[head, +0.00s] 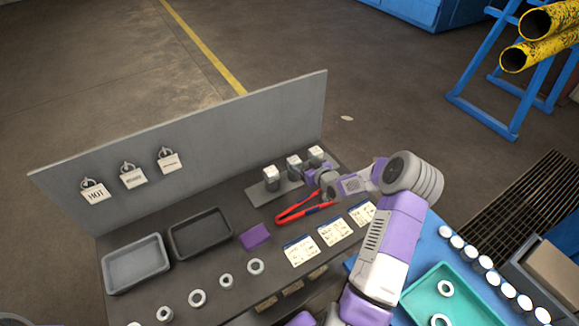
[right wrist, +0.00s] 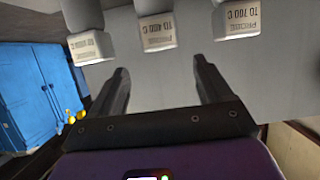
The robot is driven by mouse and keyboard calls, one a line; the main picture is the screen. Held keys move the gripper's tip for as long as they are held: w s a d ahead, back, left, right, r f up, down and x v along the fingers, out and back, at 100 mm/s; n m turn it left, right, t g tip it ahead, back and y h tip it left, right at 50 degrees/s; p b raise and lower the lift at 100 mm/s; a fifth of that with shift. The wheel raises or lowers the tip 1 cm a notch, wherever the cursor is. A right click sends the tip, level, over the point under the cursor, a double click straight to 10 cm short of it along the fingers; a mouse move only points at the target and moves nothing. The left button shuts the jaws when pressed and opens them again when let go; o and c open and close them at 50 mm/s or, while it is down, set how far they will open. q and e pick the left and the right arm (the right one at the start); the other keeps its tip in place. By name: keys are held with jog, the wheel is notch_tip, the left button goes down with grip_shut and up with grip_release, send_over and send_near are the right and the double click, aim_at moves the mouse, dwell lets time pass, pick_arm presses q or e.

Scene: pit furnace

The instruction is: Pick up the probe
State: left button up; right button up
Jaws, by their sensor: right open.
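Three probes stand in a row on a grey plate (head: 262,194) near the grey back panel. They are the left probe (head: 271,178), the middle probe (head: 294,166) and the right probe (head: 316,154), grey with pale tops. In the right wrist view their labels face me; the middle probe (right wrist: 157,32) seems to read "TO 400 C" and the right probe (right wrist: 236,20) "TO 700 C". The left label (right wrist: 90,47) is hard to read. My right gripper (head: 311,176) is open and empty, in front of the probes, its fingers (right wrist: 160,68) pointing towards the middle one. My left gripper is out of view.
Red tongs (head: 300,213) lie on the bench just below my right gripper. Printed cards (head: 300,250), a purple block (head: 255,236), two trays (head: 136,266) (head: 200,235) and several metal rings (head: 256,267) share the bench. The back panel (head: 230,130) stands behind.

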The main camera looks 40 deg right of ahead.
aim_at(295, 160)
jog(key=shift+a+f+x, duration=0.1)
jog(key=shift+f+x, duration=0.05)
jog(key=shift+x, duration=1.7)
jog(key=shift+a+f+x, duration=0.1)
jog(key=shift+f+x, duration=0.05)
jog(key=shift+x, duration=1.65)
jog(key=shift+s, duration=0.1)
jog(key=c, duration=1.1)
jog(key=shift+c, duration=0.2)
